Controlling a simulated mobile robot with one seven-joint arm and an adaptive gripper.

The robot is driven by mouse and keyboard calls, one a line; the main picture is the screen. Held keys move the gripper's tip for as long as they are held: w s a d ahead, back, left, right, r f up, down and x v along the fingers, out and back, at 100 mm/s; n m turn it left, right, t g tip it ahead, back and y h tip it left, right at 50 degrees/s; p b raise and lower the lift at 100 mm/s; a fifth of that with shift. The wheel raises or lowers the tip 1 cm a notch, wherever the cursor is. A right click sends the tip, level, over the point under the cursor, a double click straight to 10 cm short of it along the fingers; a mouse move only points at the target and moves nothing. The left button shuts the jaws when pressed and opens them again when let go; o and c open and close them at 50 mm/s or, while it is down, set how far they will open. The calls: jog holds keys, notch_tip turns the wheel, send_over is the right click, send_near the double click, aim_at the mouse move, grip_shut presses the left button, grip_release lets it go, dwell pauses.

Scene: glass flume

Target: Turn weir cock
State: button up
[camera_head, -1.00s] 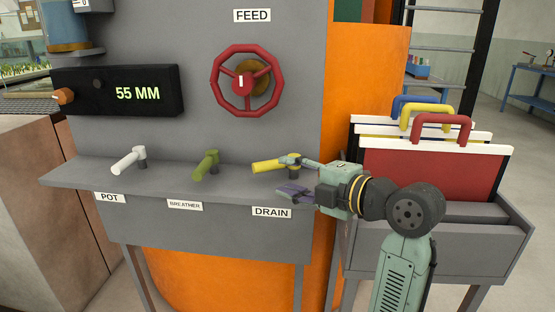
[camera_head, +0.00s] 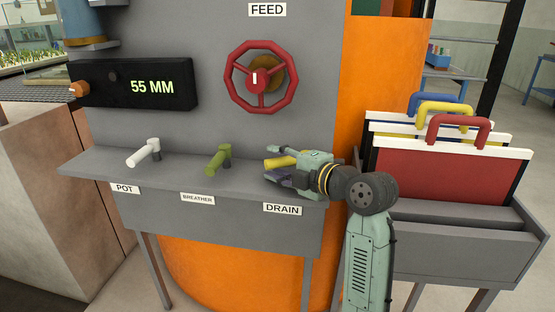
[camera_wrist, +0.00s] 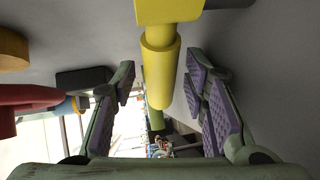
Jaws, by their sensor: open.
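The yellow cock handle (camera_head: 278,162) sits on the grey ledge above the DRAIN label (camera_head: 282,209). My gripper (camera_head: 271,165) is open, with one finger above and one below the yellow handle in the head view. In the wrist view the yellow handle (camera_wrist: 160,70) runs between the two purple-padded fingers of my gripper (camera_wrist: 162,85), with gaps visible on both sides. An olive cock (camera_head: 217,160) stands by the BREATHER label and a white cock (camera_head: 143,153) by the POT label. No label reading weir is visible.
A red FEED handwheel (camera_head: 260,77) is on the panel above. A black display (camera_head: 140,85) reads 55 MM. A rack (camera_head: 450,240) of boards with coloured handles stands close to the right of my arm. The grey ledge (camera_head: 185,172) is clear between the cocks.

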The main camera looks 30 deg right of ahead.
jog(key=shift+w, duration=0.15)
jog(key=shift+c, duration=0.2)
grip_shut()
dwell(0.3)
dwell(0.4)
